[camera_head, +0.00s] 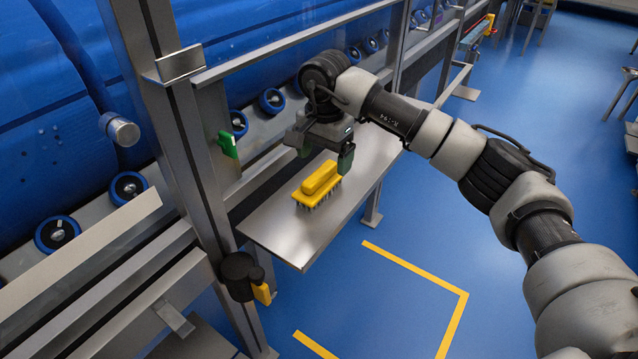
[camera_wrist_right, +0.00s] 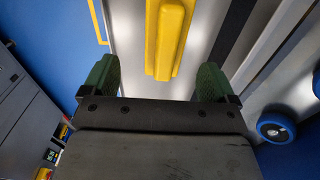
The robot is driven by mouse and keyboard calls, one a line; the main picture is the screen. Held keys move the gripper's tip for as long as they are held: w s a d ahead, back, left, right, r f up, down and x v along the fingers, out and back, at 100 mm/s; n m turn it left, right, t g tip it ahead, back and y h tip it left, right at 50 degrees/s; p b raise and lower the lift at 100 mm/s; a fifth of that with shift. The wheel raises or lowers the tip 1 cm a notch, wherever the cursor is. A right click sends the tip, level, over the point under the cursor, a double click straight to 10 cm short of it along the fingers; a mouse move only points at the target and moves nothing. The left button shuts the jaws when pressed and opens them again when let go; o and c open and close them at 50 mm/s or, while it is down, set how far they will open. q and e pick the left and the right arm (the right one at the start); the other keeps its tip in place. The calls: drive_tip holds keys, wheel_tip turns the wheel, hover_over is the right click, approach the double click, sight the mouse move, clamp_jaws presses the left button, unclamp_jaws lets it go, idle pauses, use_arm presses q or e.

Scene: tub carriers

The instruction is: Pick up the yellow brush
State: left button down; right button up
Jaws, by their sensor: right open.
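The yellow brush (camera_head: 319,184) lies on a metal shelf (camera_head: 290,238), its block handle up and its dark bristles down. My right gripper (camera_head: 325,157) is above and just behind the brush in the head view, pointing down, open and empty. In the right wrist view the brush (camera_wrist_right: 166,35) shows at the top, between the two green fingers of the gripper (camera_wrist_right: 154,82) and beyond them. The fingers do not touch it there. My left gripper is in neither view.
A metal post (camera_head: 180,130) and rail stand left of the shelf, with a green switch (camera_head: 228,144) on them. A black knob (camera_head: 240,275) with a yellow part sits by the shelf's near corner. Blue floor (camera_head: 450,250) with yellow lines lies open to the right.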

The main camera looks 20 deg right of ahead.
sight(320, 171)
drive_tip(key=shift+w+a+f, duration=0.1)
drive_tip(key=shift+f, duration=0.85)
drive_tip(key=f, duration=0.3)
drive_tip(key=f+b, duration=0.1)
drive_tip(key=shift+w+a+f, duration=0.1)
drive_tip(key=shift+a+f, duration=0.2)
drive_tip(key=shift+f, duration=0.05)
drive_tip(key=c, duration=1.1)
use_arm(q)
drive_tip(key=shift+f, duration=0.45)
use_arm(e)
drive_tip(key=shift+r, duration=0.15)
